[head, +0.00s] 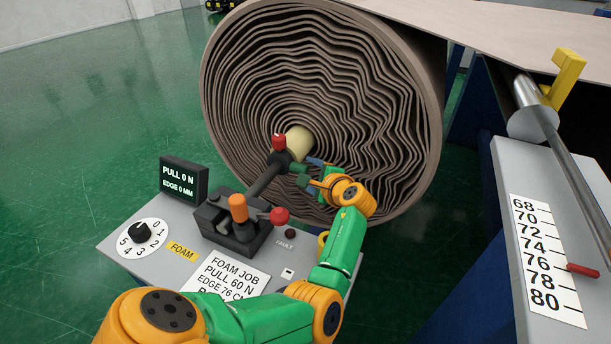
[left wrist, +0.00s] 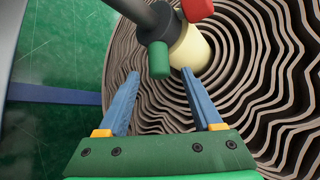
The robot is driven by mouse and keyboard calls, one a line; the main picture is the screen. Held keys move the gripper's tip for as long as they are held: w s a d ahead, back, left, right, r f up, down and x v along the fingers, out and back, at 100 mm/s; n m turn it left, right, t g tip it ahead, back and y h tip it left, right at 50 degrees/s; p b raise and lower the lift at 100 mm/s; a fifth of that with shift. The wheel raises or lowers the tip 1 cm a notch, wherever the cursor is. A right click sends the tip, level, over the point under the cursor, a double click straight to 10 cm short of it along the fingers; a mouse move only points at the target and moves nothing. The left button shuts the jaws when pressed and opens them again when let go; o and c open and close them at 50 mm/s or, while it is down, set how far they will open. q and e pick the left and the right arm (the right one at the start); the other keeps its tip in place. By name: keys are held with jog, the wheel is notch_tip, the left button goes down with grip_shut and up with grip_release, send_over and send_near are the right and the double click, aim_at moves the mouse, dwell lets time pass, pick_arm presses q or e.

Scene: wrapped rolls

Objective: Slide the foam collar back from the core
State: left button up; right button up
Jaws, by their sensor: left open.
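A dark collar (head: 279,160) sits at the end of a dark shaft, against the cream core (head: 299,140) of the large wrapped roll (head: 352,84). The collar has a red knob (head: 279,142) on top and a green grip (left wrist: 158,60) on its side. My left gripper (head: 313,173) is open and empty in front of the roll, close to the green grip. In the left wrist view its blue fingers (left wrist: 160,75) stand apart, with the green grip just beyond and between their tips. I cannot tell whether they touch it. My right gripper is out of view.
A numbered scale (head: 547,262) and a metal roller (head: 535,118) stand at right.

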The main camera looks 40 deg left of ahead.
pick_arm(q)
jog(key=shift+b+x, duration=0.3)
jog(key=shift+x, duration=0.95)
jog(key=shift+s+d, duration=0.1)
jog(key=shift+d, duration=0.05)
grip_shut()
